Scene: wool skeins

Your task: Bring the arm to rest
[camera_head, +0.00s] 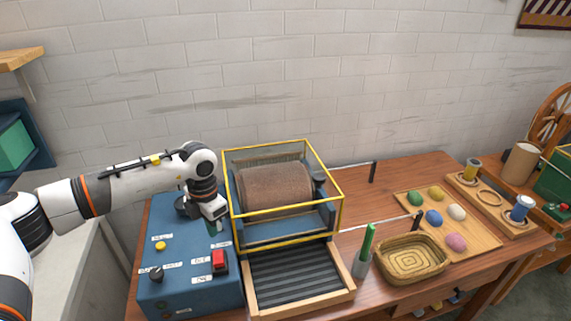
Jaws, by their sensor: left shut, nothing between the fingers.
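My left arm (125,183) reaches in from the left side of the head view. My left gripper (213,230) points down over the blue control box (172,240), above and just behind the red switch (219,261). The fingers are shut with nothing held, and the fingertips are small and dark in this view. I cannot tell whether they touch the box. My right gripper and right arm are not in view.
A drum carder (275,187) in a yellow frame stands right of the box, with a ribbed tray (292,280) before it. A basket (412,258), a green-handled tool in a cup (366,250) and a board (482,238) with coloured wool balls lie right. Open air is above.

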